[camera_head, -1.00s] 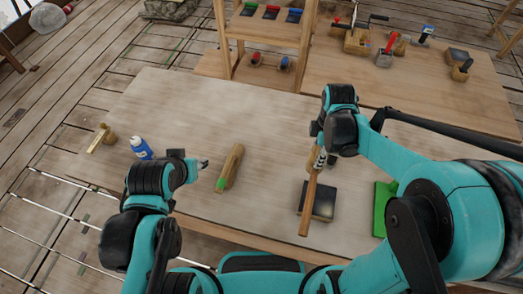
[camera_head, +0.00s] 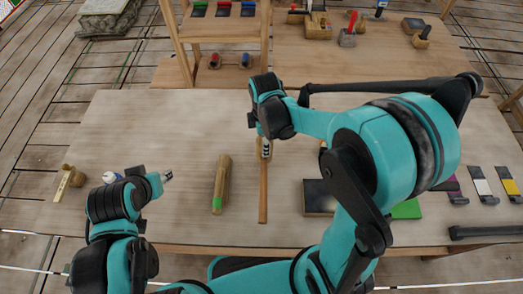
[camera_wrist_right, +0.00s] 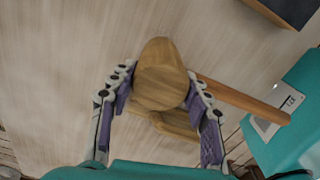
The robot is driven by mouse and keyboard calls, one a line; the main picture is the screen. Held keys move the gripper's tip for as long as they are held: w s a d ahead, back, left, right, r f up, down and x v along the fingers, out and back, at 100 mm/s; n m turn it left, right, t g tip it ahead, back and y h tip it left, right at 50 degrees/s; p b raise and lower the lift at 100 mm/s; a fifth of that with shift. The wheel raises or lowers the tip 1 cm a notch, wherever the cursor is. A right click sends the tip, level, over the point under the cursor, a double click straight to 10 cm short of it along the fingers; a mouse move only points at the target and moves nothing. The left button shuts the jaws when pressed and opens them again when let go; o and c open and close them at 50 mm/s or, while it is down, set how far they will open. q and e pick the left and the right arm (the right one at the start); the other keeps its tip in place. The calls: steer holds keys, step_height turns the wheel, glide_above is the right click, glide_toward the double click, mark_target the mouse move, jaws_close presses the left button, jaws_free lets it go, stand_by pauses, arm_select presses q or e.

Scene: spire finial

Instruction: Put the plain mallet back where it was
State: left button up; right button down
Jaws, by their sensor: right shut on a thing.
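The plain wooden mallet (camera_head: 263,192) is in my right gripper (camera_head: 265,137); its handle points toward the table's near edge in the head view. In the right wrist view, the fingers of my right gripper (camera_wrist_right: 160,105) are on both sides of the rounded mallet head (camera_wrist_right: 160,75), and the handle (camera_wrist_right: 245,98) runs off to the right. The mallet is over bare tabletop, between a green-ended wooden piece and a dark square block. Whether it touches the table I cannot tell. My left gripper (camera_head: 168,176) is left of the green-ended piece, too small to read.
The green-ended wooden piece (camera_head: 221,185) and dark block (camera_head: 318,197) lie on the pale table (camera_head: 130,125). A small wooden tool (camera_head: 66,182) is at the left. A green plate (camera_head: 407,210) and coloured pieces (camera_head: 481,184) are at the right. A shelf (camera_head: 222,25) stands behind.

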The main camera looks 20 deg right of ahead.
steer(key=shift+w+a+f, duration=0.15)
steer(key=shift+a+f, duration=0.1)
steer(key=shift+f, duration=0.15)
steer(key=shift+f+b, duration=0.75)
steer(key=shift+f, duration=1)
steer(key=shift+f, duration=0.1)
steer(key=c, duration=0.7)
jaws_free()
steer(key=shift+f, duration=0.1)
